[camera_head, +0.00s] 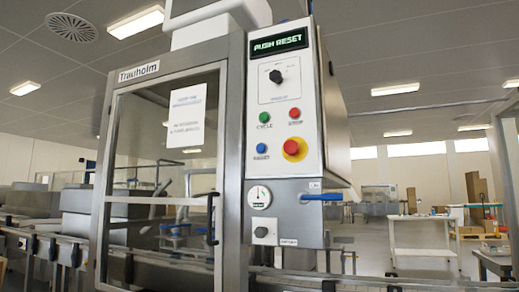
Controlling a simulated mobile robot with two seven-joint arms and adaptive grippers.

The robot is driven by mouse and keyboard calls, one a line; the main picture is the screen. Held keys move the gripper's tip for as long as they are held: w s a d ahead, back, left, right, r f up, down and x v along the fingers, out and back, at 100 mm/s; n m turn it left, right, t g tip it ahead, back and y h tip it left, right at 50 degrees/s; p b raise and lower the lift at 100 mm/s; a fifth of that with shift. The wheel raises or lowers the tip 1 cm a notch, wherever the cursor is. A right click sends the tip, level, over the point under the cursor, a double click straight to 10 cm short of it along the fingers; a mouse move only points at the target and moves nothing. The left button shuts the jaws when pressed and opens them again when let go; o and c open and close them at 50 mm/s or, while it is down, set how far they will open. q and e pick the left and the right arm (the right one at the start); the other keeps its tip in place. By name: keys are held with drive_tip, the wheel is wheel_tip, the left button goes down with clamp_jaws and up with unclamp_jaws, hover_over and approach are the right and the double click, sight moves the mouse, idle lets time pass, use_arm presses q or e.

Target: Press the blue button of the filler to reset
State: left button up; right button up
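The filler's control panel (282,110) faces me in the head view, right of centre. The blue button (261,148) sits at the panel's lower left, above a small label. A green button (264,118) is above it and a red button (295,113) is at the upper right. A large red knob on a yellow base (295,148) is to the right of the blue button. The display (278,42) at the top reads "PUSH RESET" in green. Neither of my grippers is in view.
A black rotary switch (275,76) sits above the buttons. Below the panel are a gauge (259,197) and a blue handle (321,197) sticking out to the right. The filler's framed glass door (165,170) is left of the panel. A white table (420,222) stands farther back right.

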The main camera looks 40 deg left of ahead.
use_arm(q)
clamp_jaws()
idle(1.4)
